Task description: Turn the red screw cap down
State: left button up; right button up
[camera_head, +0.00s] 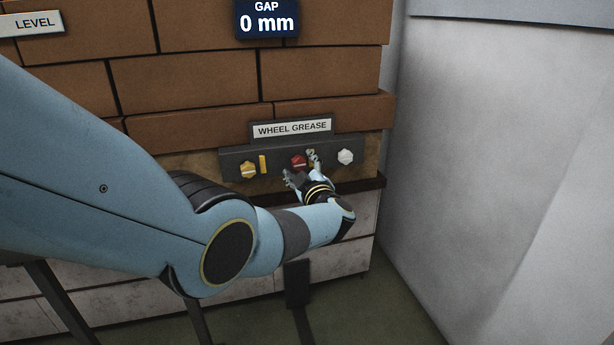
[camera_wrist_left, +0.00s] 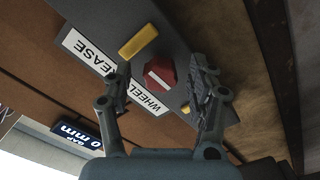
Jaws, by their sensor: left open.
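The red screw cap (camera_head: 298,160) sits on a dark panel (camera_head: 228,165) under the "WHEEL GREASE" label. In the left wrist view the red cap (camera_wrist_left: 159,76) is an angular disc with a white stripe across its face. My left gripper (camera_head: 301,168) is open at the cap and partly covers it in the head view. In the left wrist view the left gripper (camera_wrist_left: 160,70) has one finger on each side of the cap, with visible space beside it. I cannot tell how far the fingertips are from the panel. My right gripper is not in view.
A yellow cap (camera_head: 248,170) and a yellow bar (camera_head: 263,164) are left of the red cap; a white cap (camera_head: 346,157) is right. A display (camera_head: 267,20) reads "GAP 0 mm". A ledge (camera_head: 365,188) runs below the panel. A grey wall (camera_head: 480,150) stands right.

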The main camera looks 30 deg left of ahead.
pick_arm(q)
jog(key=v, duration=1.1)
jog(key=shift+s+d, duration=0.25)
jog(key=shift+d, duration=0.1)
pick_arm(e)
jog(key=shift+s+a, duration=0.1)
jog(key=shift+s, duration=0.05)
